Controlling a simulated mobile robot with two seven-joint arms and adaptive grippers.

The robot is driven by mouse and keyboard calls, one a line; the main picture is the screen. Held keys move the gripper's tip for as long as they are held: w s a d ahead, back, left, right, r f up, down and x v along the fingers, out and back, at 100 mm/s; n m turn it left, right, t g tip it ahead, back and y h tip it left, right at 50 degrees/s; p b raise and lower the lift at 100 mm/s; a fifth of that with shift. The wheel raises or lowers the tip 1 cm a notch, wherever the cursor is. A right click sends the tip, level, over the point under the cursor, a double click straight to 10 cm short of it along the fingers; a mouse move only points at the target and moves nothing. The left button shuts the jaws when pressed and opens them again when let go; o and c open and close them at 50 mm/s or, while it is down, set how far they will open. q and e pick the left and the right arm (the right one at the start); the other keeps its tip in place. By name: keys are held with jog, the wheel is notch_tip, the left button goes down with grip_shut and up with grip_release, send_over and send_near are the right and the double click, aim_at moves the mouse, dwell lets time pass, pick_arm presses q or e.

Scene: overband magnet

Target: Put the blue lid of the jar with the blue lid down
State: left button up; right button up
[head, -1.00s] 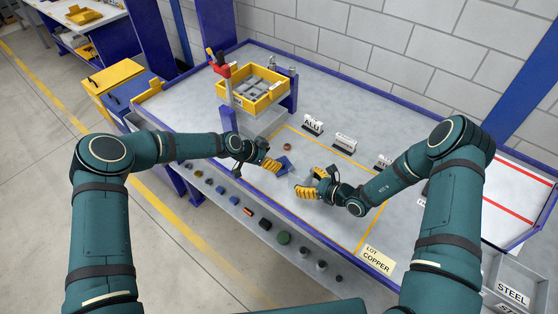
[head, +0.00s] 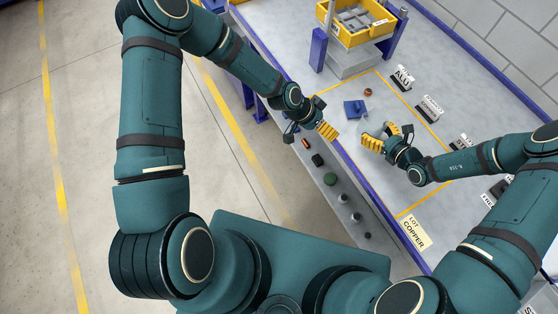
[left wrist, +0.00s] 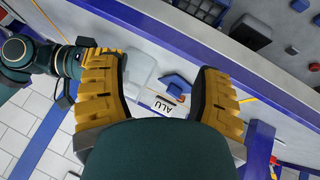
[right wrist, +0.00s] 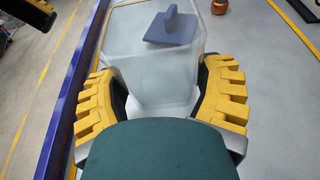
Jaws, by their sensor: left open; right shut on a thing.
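The blue lid (head: 355,108) lies on the grey table. It shows its raised handle in the right wrist view (right wrist: 172,27) and shows in the left wrist view (left wrist: 176,82). The translucent jar (right wrist: 155,75) is between the yellow fingers of my right gripper (head: 376,136), which is shut on it. In the head view the lid is a little beyond the jar, apart from it. My left gripper (head: 325,131) is open and empty, near the table's front edge, left of the jar and apart from the lid. Whether the jar touches the table is unclear.
A copper-coloured piece (head: 368,92) lies just beyond the lid. Label stands such as ALU (head: 402,78) line the back of the yellow outline. A yellow tray (head: 352,30) stands farther back. Several small items (head: 330,180) sit along the front ledge.

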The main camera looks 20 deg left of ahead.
pick_arm(q)
jog(key=s+a+n+y, duration=0.1)
jog(key=s+a+n, duration=0.2)
jog(key=s, duration=0.2)
jog(key=s+a+n+y, duration=0.1)
jog(key=s+a+n, duration=0.2)
jog(key=s, duration=0.2)
jog(key=s+a+f+n+y, duration=0.1)
jog(key=s+a+n, duration=0.2)
jog(key=s, duration=0.2)
jog(key=shift+s+a, duration=0.2)
jog(key=shift+a, duration=0.2)
jog(key=shift+c, duration=0.7)
jog(key=m, duration=1.5)
send_near(358, 104)
jog(key=shift+g, duration=0.4)
jog(key=x, duration=0.2)
jog(key=w+x, duration=0.1)
jog(key=x, duration=0.2)
jog(key=shift+d+f, duration=0.1)
jog(key=shift+x, duration=2.55)
jog(key=shift+s, duration=0.15)
jog(key=c, duration=0.7)
